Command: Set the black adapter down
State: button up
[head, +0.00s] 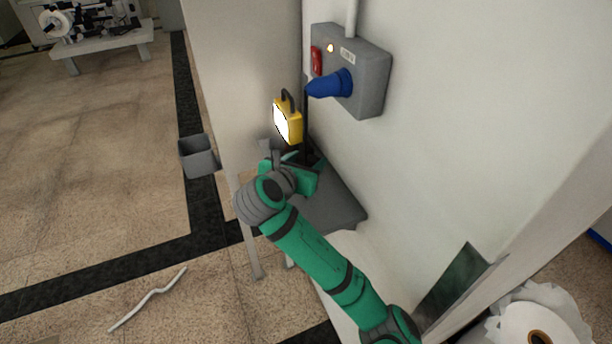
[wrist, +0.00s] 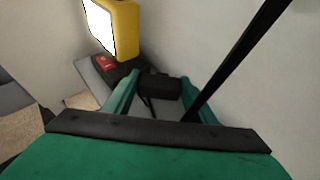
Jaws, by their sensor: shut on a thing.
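The black adapter (wrist: 160,95) is between the two green fingers of my gripper (wrist: 161,80) in the wrist view. The gripper is shut on it. A black cable (wrist: 240,62) runs up and right from beside the adapter. In the head view my gripper (head: 303,174) is over the grey table (head: 338,208) against the wall. The adapter is mostly hidden there by my gripper and arm. I cannot tell whether it touches the tabletop.
A lit yellow lamp (head: 288,122) with a black handle stands close behind my gripper. A grey wall box (head: 372,72) holds a blue plug (head: 330,84) above the table. A grey bin (head: 198,157) is at left. A white strip (head: 148,297) lies on the floor.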

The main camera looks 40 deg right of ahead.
notch_tip(320, 180, down, 5)
jog(key=shift+f, duration=0.2)
jog(key=shift+s+d+f, duration=0.1)
jog(key=shift+f, duration=0.05)
jog(key=shift+f, duration=0.15)
jog(key=o, duration=1.2)
jog(key=shift+o, duration=0.2)
